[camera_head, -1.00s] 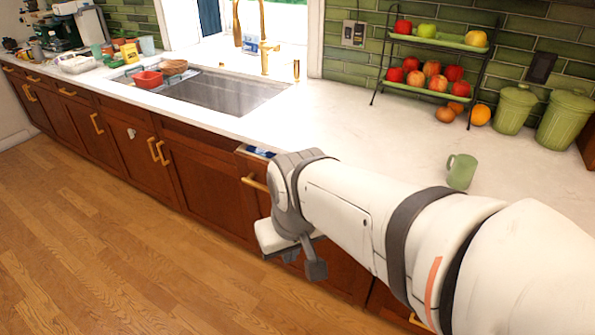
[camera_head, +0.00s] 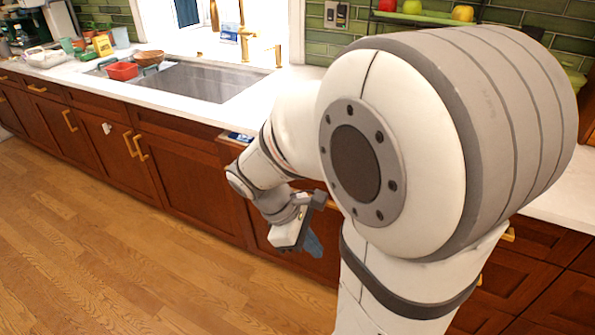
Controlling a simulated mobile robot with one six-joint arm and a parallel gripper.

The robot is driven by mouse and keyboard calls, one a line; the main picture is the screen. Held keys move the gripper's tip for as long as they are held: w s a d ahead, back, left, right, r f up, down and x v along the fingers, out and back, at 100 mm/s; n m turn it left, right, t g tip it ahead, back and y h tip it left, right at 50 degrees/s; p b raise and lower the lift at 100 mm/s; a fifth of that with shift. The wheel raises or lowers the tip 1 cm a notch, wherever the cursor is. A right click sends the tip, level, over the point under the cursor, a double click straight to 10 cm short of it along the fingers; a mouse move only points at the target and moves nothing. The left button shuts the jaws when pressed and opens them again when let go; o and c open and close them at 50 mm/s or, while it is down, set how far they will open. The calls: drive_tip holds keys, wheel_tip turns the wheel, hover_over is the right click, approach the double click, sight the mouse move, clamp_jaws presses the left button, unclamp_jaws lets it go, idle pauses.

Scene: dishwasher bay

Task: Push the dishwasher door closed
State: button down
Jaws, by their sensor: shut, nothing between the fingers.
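The dishwasher door (camera_head: 229,152) is a dark red-brown front panel under the counter, to the right of the sink. Its top edge stands slightly out from the counter, and a narrow strip of grey and blue shows there, so it looks a little ajar. My arm hides most of the panel and its handle. My gripper (camera_head: 312,243) is shut and empty, hanging low in front of the cabinet fronts at the door's lower right. I cannot tell whether it touches the door.
A sink (camera_head: 200,82) with a red bowl (camera_head: 122,71) beside it lies to the left in the counter. Cabinet fronts with brass handles (camera_head: 140,147) line both sides. The wooden floor (camera_head: 110,240) at left is clear. A fruit rack (camera_head: 425,17) stands at the back.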

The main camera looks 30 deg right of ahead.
drive_tip(key=w+d+f+n+h+b, duration=0.4)
drive_tip(key=w+f+n, duration=0.1)
drive_tip(key=f+n, duration=0.3)
drive_tip(key=w+d+f+n+h+b, duration=0.4)
drive_tip(key=f+n+h, duration=0.1)
drive_tip(key=f+n, duration=0.3)
drive_tip(key=w+d+f+n+h+b, duration=0.4)
drive_tip(key=w+f+n, duration=0.1)
drive_tip(key=f+n, duration=0.3)
drive_tip(key=d+r+t+b, duration=0.1)
drive_tip(key=d+b, duration=0.1)
drive_tip(key=d, duration=1.1)
drive_tip(key=shift+w+r, duration=0.35)
